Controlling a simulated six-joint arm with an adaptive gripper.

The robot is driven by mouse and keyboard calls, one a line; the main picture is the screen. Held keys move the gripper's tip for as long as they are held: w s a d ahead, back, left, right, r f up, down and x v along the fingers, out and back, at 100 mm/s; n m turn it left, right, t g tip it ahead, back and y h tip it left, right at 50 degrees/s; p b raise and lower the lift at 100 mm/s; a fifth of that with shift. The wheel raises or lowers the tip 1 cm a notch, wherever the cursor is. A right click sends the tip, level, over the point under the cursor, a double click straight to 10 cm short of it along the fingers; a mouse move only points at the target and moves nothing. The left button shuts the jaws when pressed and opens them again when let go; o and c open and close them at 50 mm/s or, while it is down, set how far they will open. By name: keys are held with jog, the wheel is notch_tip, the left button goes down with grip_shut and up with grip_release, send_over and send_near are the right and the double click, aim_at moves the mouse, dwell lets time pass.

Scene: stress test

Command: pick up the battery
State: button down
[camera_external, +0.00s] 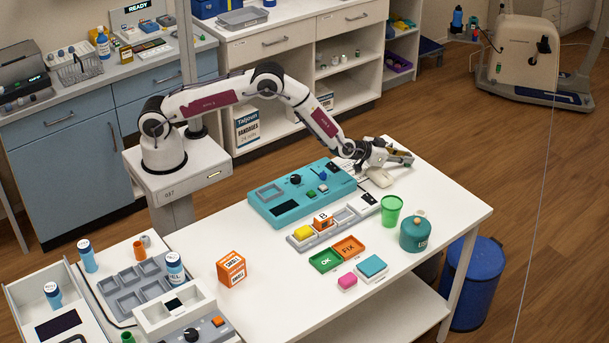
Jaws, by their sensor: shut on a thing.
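My gripper (402,158) is at the far right end of the white table, beyond the teal panel. It is shut on a small dark, greenish thing that looks like the battery (405,156). The fingers hide much of it, and it is too small here to make out details. The gripper lies nearly level, low over the table. I cannot tell whether the held thing touches the surface.
A pale rounded thing (380,177) lies just below my gripper. The teal panel (300,193) with knobs is to the left. A green cup (391,211) and a teal jar (415,233) stand in front. The right end of the table (455,205) is clear.

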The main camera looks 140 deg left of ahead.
jog(key=shift+r, duration=0.1)
notch_tip(320, 180, up, 10)
dwell(0.8)
